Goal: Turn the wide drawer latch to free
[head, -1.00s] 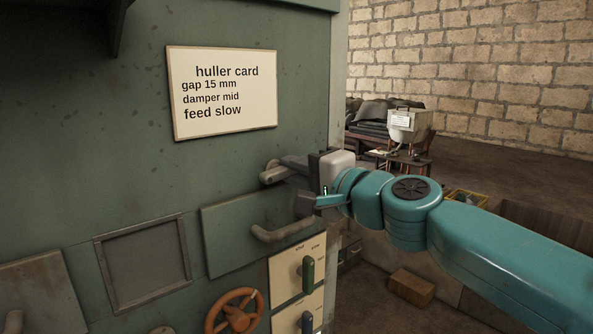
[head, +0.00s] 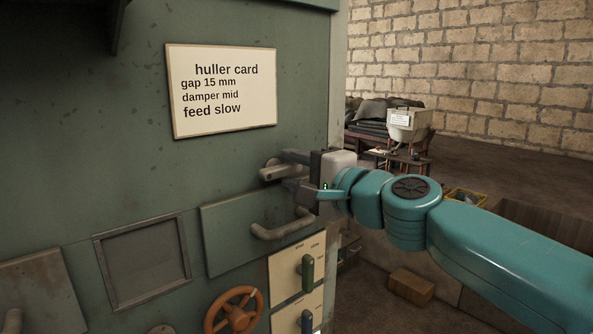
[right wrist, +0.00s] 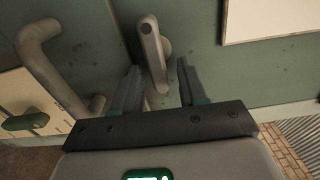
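The wide drawer (head: 222,232) is a green front with a grey bar handle (head: 283,231), set in the green machine. Its latch (head: 272,172) is a grey lever just above it, pointing right from its pivot, roughly level. In the right wrist view the latch (right wrist: 152,45) reaches between the two fingers. My right gripper (head: 297,172) is open around the lever's free end, one finger above and one below. In the right wrist view the gripper (right wrist: 160,88) shows a gap on both sides of the lever. My left gripper is out of view.
A card (head: 221,90) hangs above. Below the drawer are an orange handwheel (head: 232,312) and a panel with green (head: 308,272) and blue levers. The drawer handle (right wrist: 48,65) lies close beside the gripper in the wrist view. Open floor lies right, with a brown block (head: 411,287).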

